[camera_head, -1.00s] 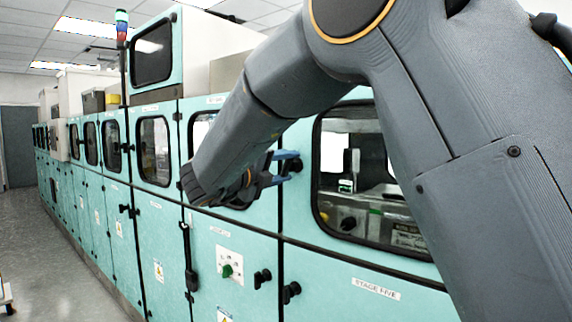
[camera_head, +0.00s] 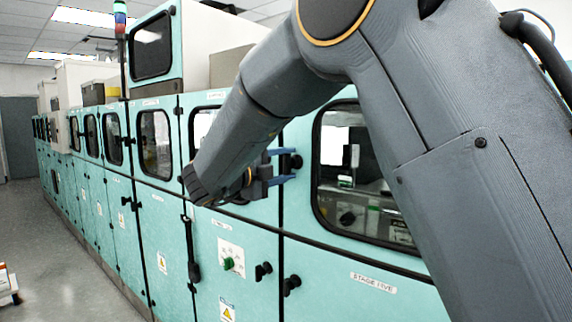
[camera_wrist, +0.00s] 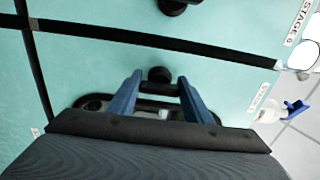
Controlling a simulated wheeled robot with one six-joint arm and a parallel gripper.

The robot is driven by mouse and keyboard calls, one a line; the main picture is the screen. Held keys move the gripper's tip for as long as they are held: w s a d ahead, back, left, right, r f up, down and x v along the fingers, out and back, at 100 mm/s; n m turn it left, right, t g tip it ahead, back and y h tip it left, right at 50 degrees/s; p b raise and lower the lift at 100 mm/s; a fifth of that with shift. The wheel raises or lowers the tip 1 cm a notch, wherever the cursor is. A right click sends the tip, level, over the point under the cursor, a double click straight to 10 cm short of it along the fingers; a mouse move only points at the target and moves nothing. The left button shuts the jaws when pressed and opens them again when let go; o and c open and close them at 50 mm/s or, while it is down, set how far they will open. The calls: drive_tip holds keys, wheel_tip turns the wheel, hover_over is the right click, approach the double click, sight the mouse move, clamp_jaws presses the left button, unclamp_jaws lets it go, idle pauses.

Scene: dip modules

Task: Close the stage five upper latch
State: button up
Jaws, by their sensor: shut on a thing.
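The stage five upper latch (camera_head: 295,161) is a small black knob on the left edge of the teal upper door with the large window. My gripper (camera_head: 284,165) reaches it from the left, with one blue finger above and one below. In the wrist view the latch (camera_wrist: 160,74) shows as a round black knob with a dark bar just below it, between the fingertips of my gripper (camera_wrist: 158,80). The jaws are shut on the latch. The gripper body partly hides the handle, and I cannot tell its exact angle.
Two lower latches, a left one (camera_head: 262,271) and a right one (camera_head: 291,284), flank the seam below. My arm covers part of the stage five window (camera_head: 352,180).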

drive_tip(key=o, duration=1.1)
drive_tip(key=shift+c, duration=0.2)
drive_tip(key=shift+s+a, duration=0.1)
drive_tip(key=b+v, duration=0.2)
drive_tip(key=v, duration=0.5)
drive_tip(key=shift+s+a, duration=0.2)
drive_tip(key=shift+s, duration=0.05)
